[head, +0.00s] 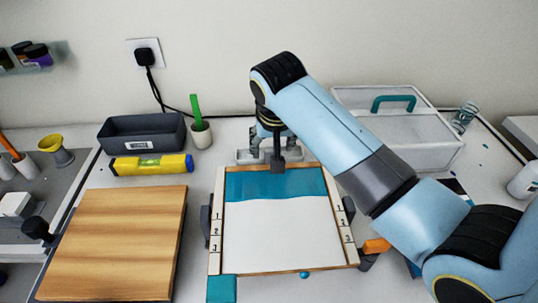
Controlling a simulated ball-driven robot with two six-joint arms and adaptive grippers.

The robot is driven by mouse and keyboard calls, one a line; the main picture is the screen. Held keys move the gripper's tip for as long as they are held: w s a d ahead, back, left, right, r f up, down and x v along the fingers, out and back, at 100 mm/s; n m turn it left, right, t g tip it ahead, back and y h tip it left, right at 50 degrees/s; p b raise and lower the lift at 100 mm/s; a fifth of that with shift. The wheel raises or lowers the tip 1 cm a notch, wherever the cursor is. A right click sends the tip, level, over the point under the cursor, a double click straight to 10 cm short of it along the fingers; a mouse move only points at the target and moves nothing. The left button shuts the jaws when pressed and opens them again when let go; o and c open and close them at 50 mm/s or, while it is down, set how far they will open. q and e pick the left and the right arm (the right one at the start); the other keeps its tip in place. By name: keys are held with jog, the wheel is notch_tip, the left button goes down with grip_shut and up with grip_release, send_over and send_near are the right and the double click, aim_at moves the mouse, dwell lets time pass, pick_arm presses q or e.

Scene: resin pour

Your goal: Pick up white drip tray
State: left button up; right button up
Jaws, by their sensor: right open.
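A small white tray (243,157), which looks like the drip tray, sits on the table behind the framed panel, near the wall. Its middle is partly hidden by my right gripper and wrist. My right gripper (266,150) points down over the tray and is open. I cannot tell whether its fingers touch the tray. My left gripper is not in view.
A wooden frame (214,240) holds a white panel with teal resin at its far end, directly in front of the tray. A dark bin (145,135), yellow level (150,165), green-handled cup (201,135) and wooden board (120,240) lie left. A white lidded box (390,125) stands right.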

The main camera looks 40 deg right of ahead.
aim_at(271, 150)
jog(key=x, duration=0.3)
jog(key=shift+w+f, duration=0.25)
jog(key=shift+f, duration=0.1)
jog(key=shift+w+f, duration=0.1)
jog(key=shift+f, duration=0.2)
jog(key=shift+c, duration=1.2)
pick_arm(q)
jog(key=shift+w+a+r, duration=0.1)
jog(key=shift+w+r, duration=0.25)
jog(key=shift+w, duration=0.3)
pick_arm(e)
grip_shut()
